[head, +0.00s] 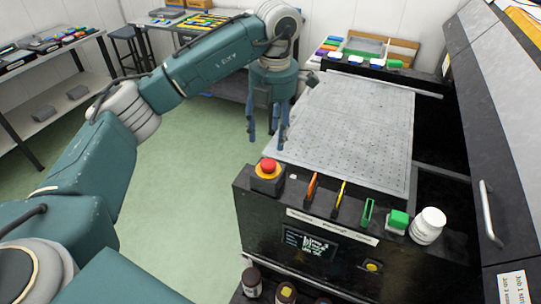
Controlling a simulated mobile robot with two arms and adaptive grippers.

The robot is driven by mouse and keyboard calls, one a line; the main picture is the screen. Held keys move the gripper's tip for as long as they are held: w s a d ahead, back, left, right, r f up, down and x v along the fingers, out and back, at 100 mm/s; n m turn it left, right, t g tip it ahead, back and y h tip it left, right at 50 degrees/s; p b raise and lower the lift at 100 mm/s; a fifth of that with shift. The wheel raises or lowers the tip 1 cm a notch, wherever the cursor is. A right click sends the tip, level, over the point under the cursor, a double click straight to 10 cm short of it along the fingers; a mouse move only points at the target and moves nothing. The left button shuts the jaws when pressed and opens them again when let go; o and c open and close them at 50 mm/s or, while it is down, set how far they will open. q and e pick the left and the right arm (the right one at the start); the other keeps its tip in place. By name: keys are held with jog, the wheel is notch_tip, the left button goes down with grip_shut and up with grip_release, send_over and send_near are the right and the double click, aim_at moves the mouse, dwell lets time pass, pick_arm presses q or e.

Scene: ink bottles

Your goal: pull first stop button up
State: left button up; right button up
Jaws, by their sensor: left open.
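The stop button (268,166) is a red mushroom head on a dark box with a yellow collar. It sits at the left front corner of the black machine (262,218). My left gripper (267,142) hangs from the arm above and just behind the button, fingers pointing down. The fingers are spread apart with nothing between them, and they look clear of the button. The button's red top is in full view. My right gripper does not show.
A perforated grey bed (350,125) lies behind the button. Dark bottles (286,292) stand below. The floor at left is clear.

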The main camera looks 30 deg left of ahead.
aim_at(269, 163)
pick_arm(q)
jog(key=f+p, duration=0.1)
jog(key=f, duration=0.3)
jog(key=f+p, duration=0.1)
jog(key=f, duration=0.3)
jog(key=shift+a+f+p, duration=0.2)
jog(key=shift+f+p, duration=0.1)
jog(key=shift+f, duration=0.05)
jog(key=shift+w+f, duration=0.15)
jog(key=shift+f, duration=0.6)
